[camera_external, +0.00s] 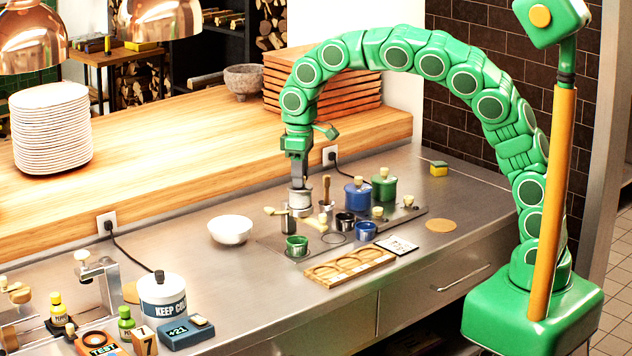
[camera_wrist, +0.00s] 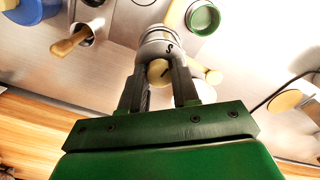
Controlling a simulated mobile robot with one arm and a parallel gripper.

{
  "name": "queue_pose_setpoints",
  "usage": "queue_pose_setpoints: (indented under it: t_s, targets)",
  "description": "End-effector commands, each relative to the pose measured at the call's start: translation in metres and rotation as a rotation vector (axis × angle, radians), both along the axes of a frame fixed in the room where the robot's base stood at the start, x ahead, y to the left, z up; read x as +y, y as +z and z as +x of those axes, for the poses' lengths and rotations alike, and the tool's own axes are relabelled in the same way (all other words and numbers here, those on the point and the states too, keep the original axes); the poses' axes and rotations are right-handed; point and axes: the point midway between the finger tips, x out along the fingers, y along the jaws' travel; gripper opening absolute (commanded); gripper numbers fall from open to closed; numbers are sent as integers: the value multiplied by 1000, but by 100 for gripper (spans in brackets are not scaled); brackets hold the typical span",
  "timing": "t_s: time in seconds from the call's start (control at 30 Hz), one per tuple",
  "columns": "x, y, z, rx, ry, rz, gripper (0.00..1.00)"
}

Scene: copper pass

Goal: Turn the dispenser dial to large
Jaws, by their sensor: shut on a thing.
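The mark lies on the side near the S; other size letters are not visible. My gripper (camera_external: 299,180) points down onto the dispenser's top. In the wrist view my gripper (camera_wrist: 159,82) has its two dark fingers on either side of the knob, shut on it. The fingers hide part of the knob.
A green cup (camera_external: 296,246) stands in front of the dispenser. A metal cup with a wooden-handled tool (camera_external: 326,200), a blue pot (camera_external: 357,198) and a green pot (camera_external: 384,189) stand to the right. A white bowl (camera_external: 230,231) is left. A wooden tray (camera_external: 350,267) lies in front.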

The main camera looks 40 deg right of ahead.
Motion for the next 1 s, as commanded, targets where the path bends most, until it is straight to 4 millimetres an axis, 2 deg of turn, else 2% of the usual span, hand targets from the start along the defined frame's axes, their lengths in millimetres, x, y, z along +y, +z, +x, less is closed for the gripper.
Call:
queue_pose_setpoints:
  t_s: [1.0]
  targets:
    - [-1,1,1,-4,-952,0,0]
